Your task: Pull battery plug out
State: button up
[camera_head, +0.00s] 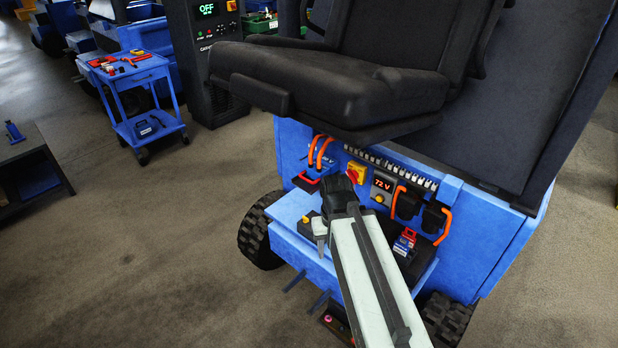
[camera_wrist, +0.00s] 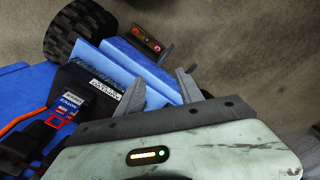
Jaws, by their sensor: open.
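On the front panel of the blue vehicle (camera_head: 300,150), a blue connector (camera_head: 322,161) with orange cables and a red handle (camera_head: 305,183) sits left of the red and yellow switch (camera_head: 355,173). A second red and blue labelled connector (camera_head: 404,243) sits lower right; it seems to be the labelled one (camera_wrist: 72,100) at the left of the wrist view. I cannot tell from labels which is the battery plug. My gripper (camera_wrist: 160,77) is open and empty above the blue front deck. In the head view my gripper (camera_head: 320,238) is in front of the panel, below the left connector, apart from both connectors.
The black seat (camera_head: 330,80) overhangs the panel. A 72 V display (camera_head: 383,184) and black connectors with orange cables (camera_head: 407,203) are right of the switch. A small box with buttons (camera_wrist: 148,38) is low in front.

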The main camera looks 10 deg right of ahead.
aim_at(312, 171)
jog(key=u, duration=1.25)
jog(key=i, duration=1.95)
jog(key=z, duration=0.1)
